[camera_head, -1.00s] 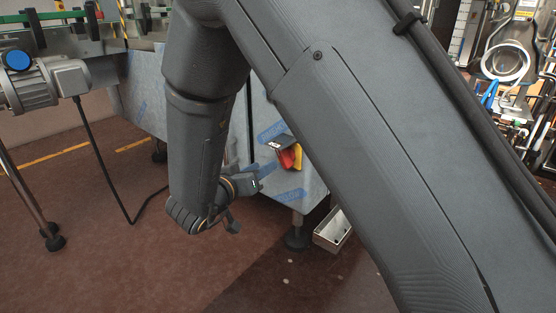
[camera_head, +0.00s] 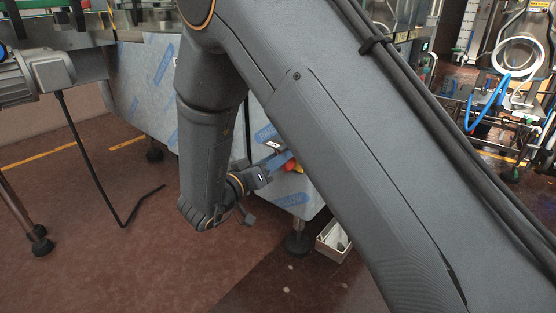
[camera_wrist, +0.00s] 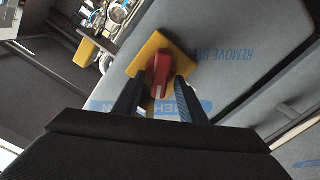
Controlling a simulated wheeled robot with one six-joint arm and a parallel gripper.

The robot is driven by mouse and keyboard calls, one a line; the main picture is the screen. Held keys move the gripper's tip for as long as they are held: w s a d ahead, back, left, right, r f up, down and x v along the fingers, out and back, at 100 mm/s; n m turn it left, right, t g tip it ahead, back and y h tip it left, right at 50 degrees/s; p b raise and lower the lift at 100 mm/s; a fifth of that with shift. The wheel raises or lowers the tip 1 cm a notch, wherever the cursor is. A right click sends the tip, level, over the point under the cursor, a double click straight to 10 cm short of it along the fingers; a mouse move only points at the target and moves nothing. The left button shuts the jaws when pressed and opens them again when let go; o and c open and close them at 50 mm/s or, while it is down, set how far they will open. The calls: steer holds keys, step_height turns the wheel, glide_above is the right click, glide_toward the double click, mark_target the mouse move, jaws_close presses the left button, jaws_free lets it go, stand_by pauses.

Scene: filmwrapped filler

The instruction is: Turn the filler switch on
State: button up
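The filler switch is a red knob (camera_wrist: 160,72) on a yellow plate (camera_wrist: 181,64), fixed to the film-wrapped cabinet (camera_wrist: 235,45). In the head view the red and yellow switch (camera_head: 293,166) is partly hidden behind my gripper (camera_head: 278,162). In the wrist view my gripper (camera_wrist: 160,98) is open, with its two dark fingers apart. The knob shows at the fingertips, between them in the picture. I cannot tell whether either finger touches it.
A metal box (camera_head: 333,242) sits on the floor by the cabinet's foot. A motor (camera_head: 35,75) with a black cable (camera_head: 88,160) is at the left. The brown floor (camera_head: 110,260) at lower left is mostly clear.

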steer(key=shift+w, duration=0.1)
jaws_close()
steer(key=shift+d+r+m+p, duration=0.1)
steer(key=shift+m+p, duration=0.2)
steer(key=shift+p, duration=0.05)
steer(key=shift+s+d+m+p, duration=0.1)
steer(key=shift+s+m+p, duration=0.05)
steer(key=shift+m+p, duration=1.05)
steer(key=shift+s+d+m+p, duration=0.1)
steer(key=shift+m+p, duration=0.7)
steer(key=shift+m, duration=0.7)
jaws_free()
